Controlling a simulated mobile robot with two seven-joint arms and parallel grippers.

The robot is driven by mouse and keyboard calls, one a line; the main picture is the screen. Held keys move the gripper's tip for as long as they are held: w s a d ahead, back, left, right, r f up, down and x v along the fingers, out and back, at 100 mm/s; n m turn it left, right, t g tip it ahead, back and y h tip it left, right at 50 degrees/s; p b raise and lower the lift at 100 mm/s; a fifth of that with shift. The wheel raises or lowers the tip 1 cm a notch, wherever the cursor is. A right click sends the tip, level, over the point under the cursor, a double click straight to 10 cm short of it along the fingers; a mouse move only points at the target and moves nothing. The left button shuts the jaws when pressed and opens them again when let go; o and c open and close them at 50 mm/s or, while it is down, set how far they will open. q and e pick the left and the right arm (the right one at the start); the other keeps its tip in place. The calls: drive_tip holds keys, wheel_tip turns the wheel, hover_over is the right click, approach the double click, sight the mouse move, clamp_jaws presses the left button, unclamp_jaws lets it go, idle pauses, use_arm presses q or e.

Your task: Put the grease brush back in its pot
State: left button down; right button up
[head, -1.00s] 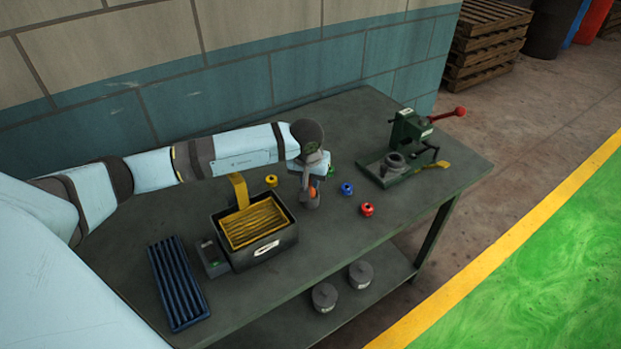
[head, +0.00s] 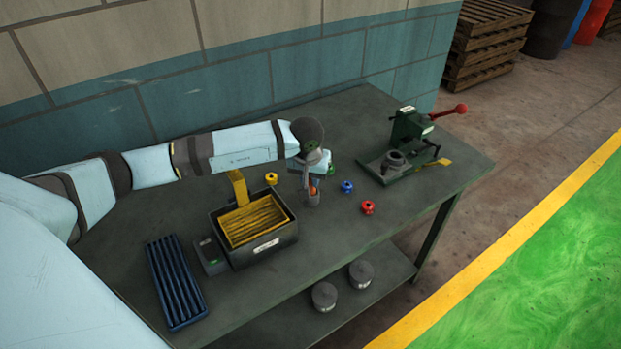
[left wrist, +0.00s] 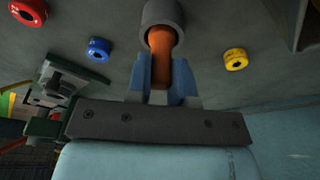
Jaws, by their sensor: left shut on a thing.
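The grease brush shows as an orange handle (left wrist: 161,48) in the left wrist view, with a bit of orange (head: 314,190) in the head view. My left gripper (left wrist: 162,78) is shut on the handle, one finger on each side; in the head view the gripper (head: 313,181) is above the bench. The pot (left wrist: 162,12) is a small grey cylinder, also in the head view (head: 312,200), standing right below the gripper. The handle lines up with the pot's dark mouth and its far end runs into it. The bristles are hidden, so the depth cannot be told. My right gripper is not in view.
Blue (head: 347,187), red (head: 367,207) and yellow (head: 271,179) rings lie close around the pot. A dark bin (head: 281,246) with a yellow ribbed insert stands left of it. A green press (head: 406,143) stands at right. A blue ribbed tray (head: 176,284) lies front left.

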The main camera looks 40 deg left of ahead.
use_arm(q)
drive_tip(key=c, duration=0.9)
unclamp_jaws()
drive_tip(key=shift+c, duration=0.2)
drive_tip(key=shift+r, duration=0.35)
drive_tip(key=a+b+v, duration=0.1)
drive_tip(key=v, duration=1.2)
drive_tip(key=shift+s+d, duration=0.15)
drive_tip(key=shift+d, duration=0.35)
